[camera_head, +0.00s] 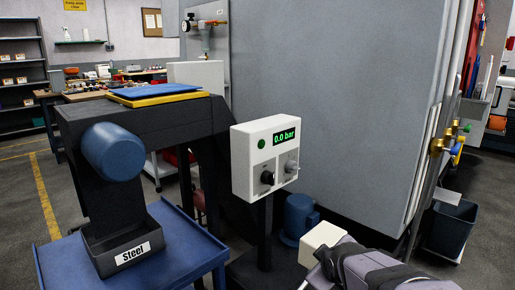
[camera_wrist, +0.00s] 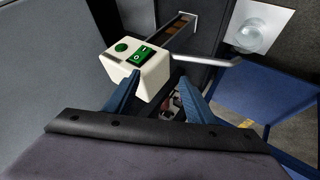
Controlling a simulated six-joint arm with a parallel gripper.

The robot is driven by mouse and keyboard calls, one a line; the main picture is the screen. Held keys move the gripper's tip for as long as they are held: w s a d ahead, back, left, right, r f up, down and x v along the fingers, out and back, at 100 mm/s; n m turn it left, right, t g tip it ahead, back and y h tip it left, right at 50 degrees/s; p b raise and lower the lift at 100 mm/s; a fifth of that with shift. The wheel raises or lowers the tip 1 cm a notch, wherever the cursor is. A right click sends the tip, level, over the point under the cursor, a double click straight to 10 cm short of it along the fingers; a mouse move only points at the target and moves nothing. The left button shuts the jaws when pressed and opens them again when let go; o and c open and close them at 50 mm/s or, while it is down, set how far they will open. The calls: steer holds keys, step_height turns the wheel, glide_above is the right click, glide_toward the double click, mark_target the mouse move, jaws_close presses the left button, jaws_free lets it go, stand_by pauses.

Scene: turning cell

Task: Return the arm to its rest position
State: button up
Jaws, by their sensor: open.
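My gripper (camera_wrist: 159,76) shows in the wrist view as two blue fingers, set apart with nothing held between them. A white switch box (camera_wrist: 139,70) with a green round button and a green rocker switch is just beyond the fingertips, nearest the left finger. I cannot tell whether they touch. In the head view my grey and black arm enters at the bottom right, beside a cream box (camera_head: 322,243). My fingers cannot be made out there.
A white panel (camera_head: 265,157) reading 0.0 bar stands mid-view. A large grey cabinet (camera_head: 330,90) fills the back. A blue cart (camera_head: 178,250) carries a black bin labelled Steel (camera_head: 122,250). A dark bin (camera_head: 452,228) stands at right.

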steer(key=s+a+f+m+g+p, duration=0.15)
steer(key=s+f+m+g, duration=0.35)
steer(key=s, duration=0.7)
steer(key=s+f+m+g+p, duration=0.2)
steer(key=s+f+m+g, duration=0.3)
steer(key=s, duration=0.7)
step_height(320, 180, up, 25)
steer(key=s+n+t+p, duration=0.1)
steer(key=p, duration=2.5)
steer(key=shift+a+n+y, duration=0.15)
steer(key=shift+n+y, duration=0.15)
step_height(320, 180, down, 70)
steer(key=b, duration=6.9)
steer(key=shift+r, duration=0.2)
